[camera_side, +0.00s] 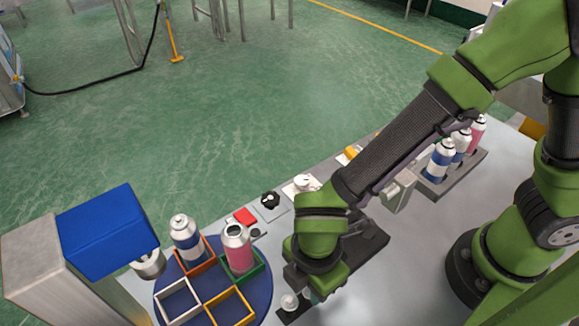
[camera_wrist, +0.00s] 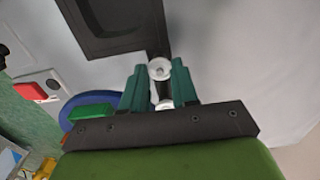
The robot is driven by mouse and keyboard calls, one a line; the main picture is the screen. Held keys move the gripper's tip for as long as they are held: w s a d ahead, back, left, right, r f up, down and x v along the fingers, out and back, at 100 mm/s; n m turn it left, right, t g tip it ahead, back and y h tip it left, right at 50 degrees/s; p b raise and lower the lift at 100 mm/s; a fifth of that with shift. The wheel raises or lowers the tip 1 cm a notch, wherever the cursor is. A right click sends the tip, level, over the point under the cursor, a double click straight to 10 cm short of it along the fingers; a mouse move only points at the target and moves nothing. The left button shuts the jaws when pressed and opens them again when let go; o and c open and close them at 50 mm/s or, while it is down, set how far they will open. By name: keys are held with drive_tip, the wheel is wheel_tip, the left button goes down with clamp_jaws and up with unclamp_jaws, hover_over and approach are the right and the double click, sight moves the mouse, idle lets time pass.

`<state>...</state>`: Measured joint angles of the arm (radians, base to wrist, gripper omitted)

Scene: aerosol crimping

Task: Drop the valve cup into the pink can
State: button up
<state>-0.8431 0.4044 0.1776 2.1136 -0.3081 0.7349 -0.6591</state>
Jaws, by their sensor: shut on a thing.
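The pink can (camera_side: 239,254) stands upright, open end up, in the green-framed compartment of the blue turntable. My gripper (camera_wrist: 159,82) is shut on the white valve cup (camera_wrist: 160,69), which sits between the green fingertips in the wrist view. In the side view, the valve cup (camera_side: 289,301) shows at the lower end of my gripper, right of the turntable and below the pink can in the picture. It is over or close to a dark holder (camera_side: 287,316); the exact gap cannot be told. My wrist hides most of the fingers there.
A blue-and-white can (camera_side: 187,243) stands in the orange compartment of the turntable (camera_side: 265,290); the white (camera_side: 165,305) and yellow (camera_side: 242,313) compartments are empty. A blue-headed machine (camera_side: 105,235) stands at left. A rack (camera_side: 440,190) of several cans is behind my arm. A red button (camera_side: 245,216) lies beyond the turntable.

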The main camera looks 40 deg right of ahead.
drive_tip(key=shift+r, duration=2.5)
drive_tip(key=shift+r, duration=0.3)
wheel_tip(320, 180, up, 16)
drive_tip(key=n, duration=0.6)
hover_over(233, 225)
wheel_tip(233, 225, down, 5)
drive_tip(key=shift+r, duration=0.1)
drive_tip(key=shift+f, duration=1.9)
drive_tip(key=shift+f, duration=0.15)
